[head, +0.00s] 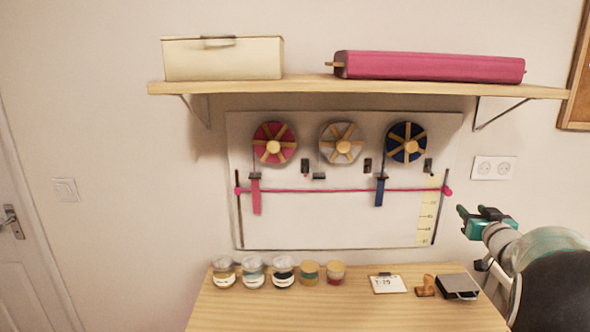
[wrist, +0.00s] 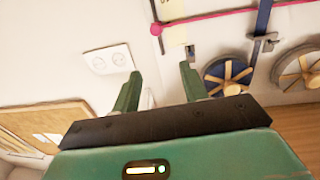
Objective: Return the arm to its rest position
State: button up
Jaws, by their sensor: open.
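My gripper (head: 478,213) is at the right of the head view, in front of the wall and right of the white ribbon board (head: 290,222). In the wrist view my gripper (wrist: 158,84) shows two green fingers spread apart with nothing between them. The wrist view looks at the wall and appears turned over, with the blue spool (wrist: 228,74) right of the fingers and the wall socket (wrist: 108,59) left of them. My arm is bent at the right edge of the head view.
A wooden table (head: 345,312) below the board holds several jars (head: 283,272), a small card (head: 388,284), a wooden stamp (head: 427,286) and a dark box (head: 457,286). A shelf (head: 300,87) above carries a cream box (head: 222,59) and a pink roll (head: 430,67). A door (head: 25,240) stands at left.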

jog(key=s+a+r+m+g+h, duration=0.1)
jog(key=s+a+g, duration=0.1)
jog(key=s+a, duration=0.4)
jog(key=s+a+r+m+g+h, duration=0.1)
jog(key=s+a+r+g, duration=0.15)
jog(key=a, duration=0.55)
jog(key=s+a+f+n+g+y, duration=0.1)
jog(key=s+a+f, duration=0.4)
jog(key=s+a, duration=0.5)
jog(key=s+a+f+n+g+y, duration=0.2)
jog(key=s+a+f+g, duration=0.3)
jog(key=s+a, duration=0.5)
jog(key=s+g+y, duration=0.1)
jog(key=s, duration=0.4)
jog(key=shift+s+a+f+n+y, duration=0.15)
jog(key=shift+a+f+n+y, duration=0.15)
jog(key=shift+a+f+y, duration=0.1)
